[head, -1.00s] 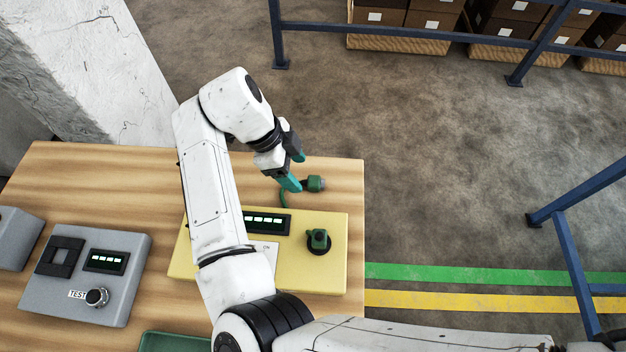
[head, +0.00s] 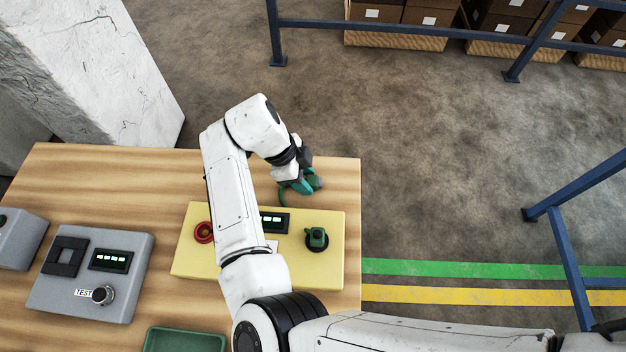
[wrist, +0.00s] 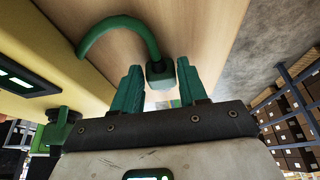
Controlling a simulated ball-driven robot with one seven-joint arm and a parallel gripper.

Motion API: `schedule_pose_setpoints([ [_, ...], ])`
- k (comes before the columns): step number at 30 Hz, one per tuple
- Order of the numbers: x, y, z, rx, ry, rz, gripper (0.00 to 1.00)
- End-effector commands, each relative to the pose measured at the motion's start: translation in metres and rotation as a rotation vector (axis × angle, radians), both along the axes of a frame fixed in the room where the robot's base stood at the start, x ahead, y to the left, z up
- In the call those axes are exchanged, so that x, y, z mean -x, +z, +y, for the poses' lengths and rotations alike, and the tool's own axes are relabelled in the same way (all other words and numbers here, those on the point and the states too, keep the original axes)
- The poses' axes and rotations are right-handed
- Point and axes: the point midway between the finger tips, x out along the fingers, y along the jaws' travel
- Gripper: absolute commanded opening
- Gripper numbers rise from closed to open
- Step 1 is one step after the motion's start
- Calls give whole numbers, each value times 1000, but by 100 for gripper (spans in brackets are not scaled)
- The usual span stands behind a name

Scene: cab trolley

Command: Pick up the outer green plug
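A green plug (head: 316,180) on a green cable lies on the wooden table behind the yellow box. In the wrist view this plug (wrist: 160,73) shows between the two teal fingers, with a gap on each side. My gripper (head: 304,186) is over it and partly hides it in the head view; in the wrist view my gripper (wrist: 159,80) is open. I cannot tell how deep the plug sits between the fingers.
A grey test box (head: 60,300) and a green tray (head: 185,341) are to the left. The table's right edge is close to the plug, with open floor beyond.

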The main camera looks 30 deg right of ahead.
Motion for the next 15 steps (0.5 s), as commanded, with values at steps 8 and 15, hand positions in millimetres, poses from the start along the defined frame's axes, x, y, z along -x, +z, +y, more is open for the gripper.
schedule_pose_setpoints([
  [8, 0, 0, 0, 0, 0, 0, 15],
  [15, 0, 0, 0, 0, 0, 0, 0],
])
